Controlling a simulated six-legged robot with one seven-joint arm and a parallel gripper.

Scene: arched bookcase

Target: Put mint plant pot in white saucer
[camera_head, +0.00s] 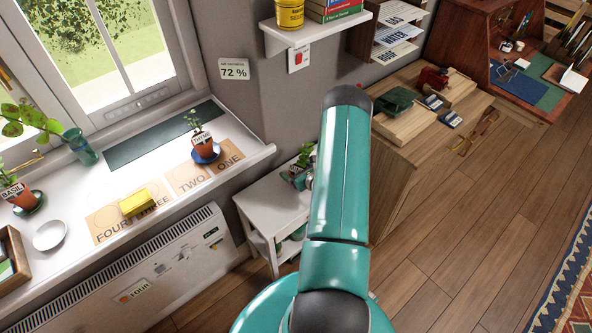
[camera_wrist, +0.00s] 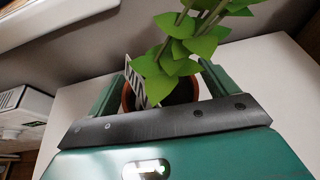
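The mint plant pot, terracotta with green leaves and a label partly reading "MIN", is in the wrist view (camera_wrist: 127,98). Its leaves (camera_head: 306,154) show beside my arm in the head view, above the small white side table (camera_head: 262,212). My gripper (camera_wrist: 161,82) has one green finger on each side of the pot, close to its rim. Whether the fingers press on it is not clear. In the head view my arm hides most of the gripper and pot. The white saucer (camera_head: 49,235) lies empty on the windowsill at the left.
On the windowsill (camera_head: 165,205) are a basil pot (camera_head: 20,195) on a green saucer, a thyme pot (camera_head: 202,139) on a blue saucer, a yellow block (camera_head: 139,202) and a glass vase (camera_head: 80,146). A wooden box (camera_head: 13,262) sits near the white saucer. A wall shelf (camera_head: 318,28) overhangs.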

